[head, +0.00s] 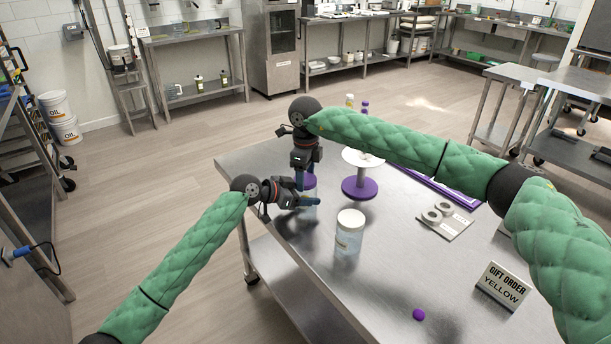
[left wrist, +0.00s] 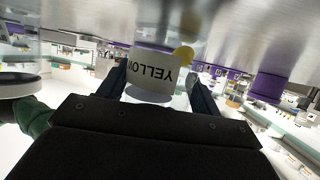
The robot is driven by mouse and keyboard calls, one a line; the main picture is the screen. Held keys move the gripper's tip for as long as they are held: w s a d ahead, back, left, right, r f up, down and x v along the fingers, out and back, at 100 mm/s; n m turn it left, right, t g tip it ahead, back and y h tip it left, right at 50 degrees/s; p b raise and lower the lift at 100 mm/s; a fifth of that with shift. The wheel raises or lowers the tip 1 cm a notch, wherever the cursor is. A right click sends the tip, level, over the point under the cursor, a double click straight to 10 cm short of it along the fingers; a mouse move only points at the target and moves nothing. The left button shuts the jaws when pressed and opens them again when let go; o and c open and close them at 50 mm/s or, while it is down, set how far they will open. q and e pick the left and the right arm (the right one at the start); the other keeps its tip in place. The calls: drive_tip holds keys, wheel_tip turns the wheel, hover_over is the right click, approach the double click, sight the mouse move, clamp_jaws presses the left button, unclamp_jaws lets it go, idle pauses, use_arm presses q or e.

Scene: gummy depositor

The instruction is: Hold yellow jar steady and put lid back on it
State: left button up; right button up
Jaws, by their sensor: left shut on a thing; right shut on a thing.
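The yellow jar, a clear jar with a YELLOW label, stands near the table's far left edge, partly hidden by my left gripper in the head view (head: 312,211). In the left wrist view its label (left wrist: 152,75) is upside down between the fingers. My left gripper (head: 308,202) is shut around the jar's side. A purple lid (head: 309,181) is at the jar's top. My right gripper (head: 302,183) comes down from above and is shut on the lid. The fingers hide part of the lid, and I cannot tell whether it is seated on the rim.
A white-lidded jar (head: 349,233) stands close in front. A purple stand with a white top (head: 360,185) is to the right. A small purple ball (head: 418,314) and a GIFT ORDER YELLOW sign (head: 503,286) are nearer.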

idle(0.3)
drive_tip(key=o, duration=1.1)
drive_tip(key=shift+a, duration=0.1)
drive_tip(key=shift+s, duration=0.1)
drive_tip(key=shift+r, duration=2.2)
drive_tip(key=shift+r, duration=0.1)
drive_tip(key=shift+c, duration=0.5)
